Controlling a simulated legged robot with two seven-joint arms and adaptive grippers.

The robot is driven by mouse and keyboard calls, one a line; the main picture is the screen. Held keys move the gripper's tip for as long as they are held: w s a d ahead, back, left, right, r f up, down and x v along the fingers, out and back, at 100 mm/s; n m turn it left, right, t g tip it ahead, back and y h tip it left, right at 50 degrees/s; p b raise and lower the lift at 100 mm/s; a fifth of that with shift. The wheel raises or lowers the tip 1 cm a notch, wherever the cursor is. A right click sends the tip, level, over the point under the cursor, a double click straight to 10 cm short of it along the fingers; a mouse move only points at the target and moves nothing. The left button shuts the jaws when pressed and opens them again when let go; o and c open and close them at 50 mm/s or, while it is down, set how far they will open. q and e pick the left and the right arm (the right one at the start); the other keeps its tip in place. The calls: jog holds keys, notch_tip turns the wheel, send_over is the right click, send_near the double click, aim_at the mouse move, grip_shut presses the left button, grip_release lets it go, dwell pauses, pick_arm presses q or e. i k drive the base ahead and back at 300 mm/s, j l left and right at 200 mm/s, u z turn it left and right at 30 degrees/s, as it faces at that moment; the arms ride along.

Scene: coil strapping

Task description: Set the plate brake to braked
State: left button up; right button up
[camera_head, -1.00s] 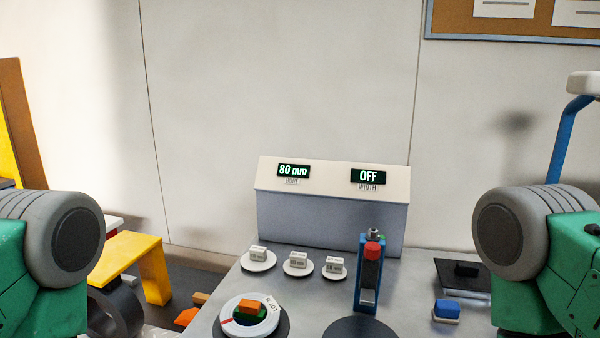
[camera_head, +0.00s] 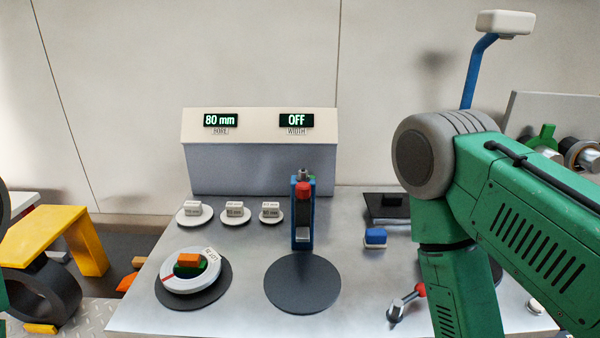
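A small metal lever with a red end (camera_head: 405,301) lies on the table right of the bare plate, beside my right arm. I cannot tell for sure that this lever is the plate brake, or how it is set; no label on it is legible. My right arm covers the table's right part. Neither gripper is in view.
The white ring (camera_head: 177,283) holds an orange-and-green block. A blue upright with a red cap (camera_head: 303,190) stands behind the bare plate. A display box (camera_head: 262,168) reads 80 mm and OFF. A blue block (camera_head: 375,238) and black pad (camera_head: 386,205) are at right.

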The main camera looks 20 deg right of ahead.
aim_at(398, 304)
jog(key=z, duration=1.2)
